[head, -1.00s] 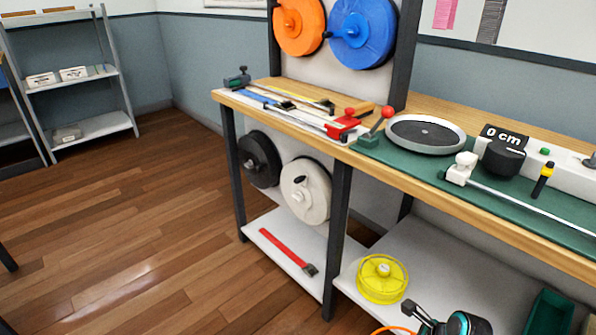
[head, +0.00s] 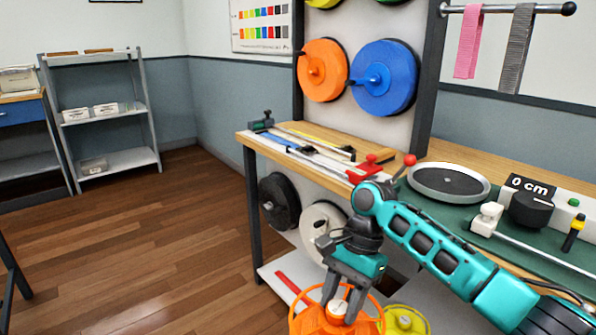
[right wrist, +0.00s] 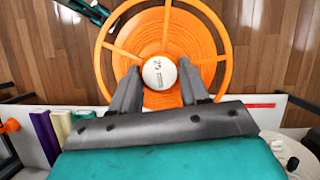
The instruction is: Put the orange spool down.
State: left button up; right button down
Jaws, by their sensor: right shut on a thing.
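An orange spool (head: 312,322) shows at the bottom edge of the head view, partly cut off. My right gripper (head: 338,305) comes down on it from above. In the right wrist view the right gripper (right wrist: 158,74) is shut on the round white hub at the middle of the orange spool (right wrist: 205,45). The spool's open orange rim and spokes spread out beyond the fingers, with wood floor behind them. What lies directly under the spool is hard to tell.
Another orange spool (head: 322,70) and a blue spool (head: 384,77) hang on the upright panel. A yellow spool (head: 405,322) is just right of the held one. Black (head: 280,200) and white (head: 322,228) spools sit below the bench top (head: 262,143). Open floor lies left.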

jog(key=s+d+r+n, duration=0.1)
jog(key=s+d+r+n+h, duration=0.1)
jog(key=n, duration=0.1)
jog(key=s+d+r+n+h, duration=0.1)
jog(key=d+r+n, duration=0.1)
jog(key=shift+s+g, duration=0.1)
jog(key=shift+g, duration=0.3)
jog(key=s+d+r+n+h, duration=0.1)
jog(key=s+d+r+n, duration=0.3)
jog(key=d, duration=0.4)
pick_arm(q)
jog(key=s+a+r+y+p, duration=0.1)
jog(key=a+r+p, duration=0.2)
jog(key=r+p, duration=0.5)
jog(key=p, duration=0.4)
jog(key=shift+s, duration=0.3)
pick_arm(e)
notch_tip(320, 180, up, 9)
jog(key=shift+s+a, duration=0.25)
pick_arm(q)
jog(key=shift+s, duration=0.1)
